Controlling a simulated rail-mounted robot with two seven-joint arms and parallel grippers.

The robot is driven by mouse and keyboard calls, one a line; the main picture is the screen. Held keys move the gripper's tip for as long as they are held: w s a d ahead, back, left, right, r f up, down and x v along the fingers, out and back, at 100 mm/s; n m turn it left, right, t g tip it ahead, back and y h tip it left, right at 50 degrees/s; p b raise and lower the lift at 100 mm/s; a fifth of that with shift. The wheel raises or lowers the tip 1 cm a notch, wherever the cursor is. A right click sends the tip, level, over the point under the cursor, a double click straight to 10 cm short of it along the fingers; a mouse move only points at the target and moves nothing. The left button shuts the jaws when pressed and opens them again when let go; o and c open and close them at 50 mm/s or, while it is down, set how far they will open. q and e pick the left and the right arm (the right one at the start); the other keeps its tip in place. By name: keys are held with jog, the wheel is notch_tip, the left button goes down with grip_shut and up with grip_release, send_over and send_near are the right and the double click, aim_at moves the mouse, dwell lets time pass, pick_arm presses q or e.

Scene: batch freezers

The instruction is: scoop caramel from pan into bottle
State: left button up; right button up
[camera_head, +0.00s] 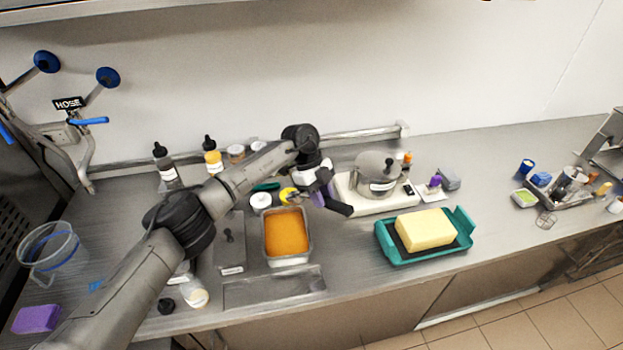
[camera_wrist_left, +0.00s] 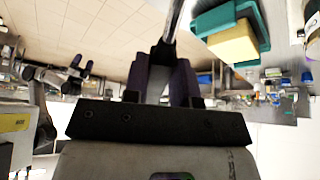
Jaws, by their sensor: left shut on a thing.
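A metal pan (camera_head: 287,258) of orange caramel (camera_head: 286,232) stands on the counter near the middle. My left gripper (camera_head: 318,200) is above the counter, just behind and right of the pan. In the left wrist view its purple fingers (camera_wrist_left: 172,80) are shut on a shiny metal handle (camera_wrist_left: 175,20); its far end is out of that view. An uncapped bottle (camera_head: 194,293) with a white label stands at the front left, partly behind my left arm. A black cap (camera_head: 166,306) lies beside it. What seems to be my right gripper (camera_wrist_left: 80,68) shows small in the left wrist view.
A teal tray (camera_head: 402,257) with a yellow block (camera_head: 424,229) is right of the pan. A lidded pot (camera_head: 376,174) stands on a white base behind it. Capped bottles (camera_head: 212,156) line the back left.

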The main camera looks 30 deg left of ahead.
aim_at(308, 198)
pick_arm(q)
jog(key=a+f+n+t+b, duration=0.1)
jog(key=a+f+n+b, duration=0.1)
jog(key=f+n, duration=0.1)
jog(key=a+f+n+t+b, duration=0.1)
jog(key=f+n+t+b, duration=0.1)
jog(key=f+n, duration=0.1)
jog(key=w+a+f+n+t+y+b, duration=0.1)
jog(key=a+f+n+t+b, duration=0.1)
jog(key=f+n, duration=0.1)
jog(key=shift+a+f+n+b, duration=0.3)
jog(key=shift+f+n+b, duration=0.1)
jog(key=shift+n, duration=0.4)
jog(key=shift+r+p, duration=0.1)
jog(key=shift+p, duration=0.2)
jog(key=r+p, duration=0.4)
jog(key=p, duration=0.1)
jog(key=shift+w+d+r, duration=0.15)
jog(key=shift+d+r, duration=0.1)
jog(key=shift+r, duration=0.05)
jog(key=shift+w+d+f+g+y+p, duration=0.25)
jog(key=shift+w+d+g+y+p, duration=0.75)
jog(key=shift+g+y+p, duration=0.4)
dwell(0.5)
